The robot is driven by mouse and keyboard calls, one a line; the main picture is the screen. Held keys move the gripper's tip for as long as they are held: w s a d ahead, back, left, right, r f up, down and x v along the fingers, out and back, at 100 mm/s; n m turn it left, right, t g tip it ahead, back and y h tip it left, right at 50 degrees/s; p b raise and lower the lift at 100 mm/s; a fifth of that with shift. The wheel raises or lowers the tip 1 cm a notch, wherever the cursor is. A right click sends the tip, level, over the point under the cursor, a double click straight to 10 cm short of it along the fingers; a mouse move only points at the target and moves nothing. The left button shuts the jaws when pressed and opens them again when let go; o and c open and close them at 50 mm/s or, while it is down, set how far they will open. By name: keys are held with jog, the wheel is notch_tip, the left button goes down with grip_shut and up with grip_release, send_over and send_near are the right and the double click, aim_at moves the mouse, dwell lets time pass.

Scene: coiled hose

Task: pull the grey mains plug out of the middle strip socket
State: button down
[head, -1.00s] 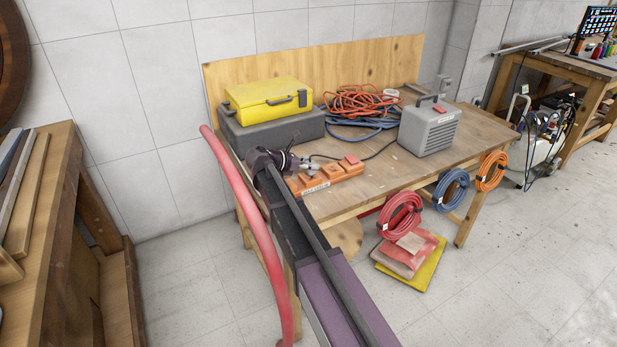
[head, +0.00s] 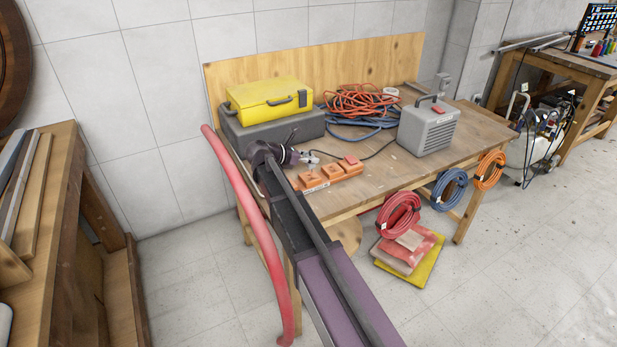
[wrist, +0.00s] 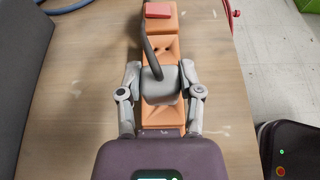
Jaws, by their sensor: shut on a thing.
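The orange socket strip (head: 331,176) lies on the workbench near its front left, with a red switch at its far end. In the wrist view the strip (wrist: 159,118) runs under my gripper. The grey mains plug (wrist: 159,88) with its dark cable is between my fingers and looks to be above the strip. It hides part of the socket below. My gripper (wrist: 160,72) is shut on the plug's sides. In the head view my gripper (head: 311,157) is above and behind the strip, and the strip's sockets show with no plug in them.
A grey box with a handle (head: 428,128) stands right of the strip. A yellow case (head: 268,97) on a dark grey case (head: 265,130) stands behind left. Orange and blue hoses (head: 362,105) lie coiled at the back. A red hose (head: 246,215) rises left of my arm.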

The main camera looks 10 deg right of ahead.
jog(key=shift+r+p, duration=0.5)
jog(key=shift+r, duration=0.15)
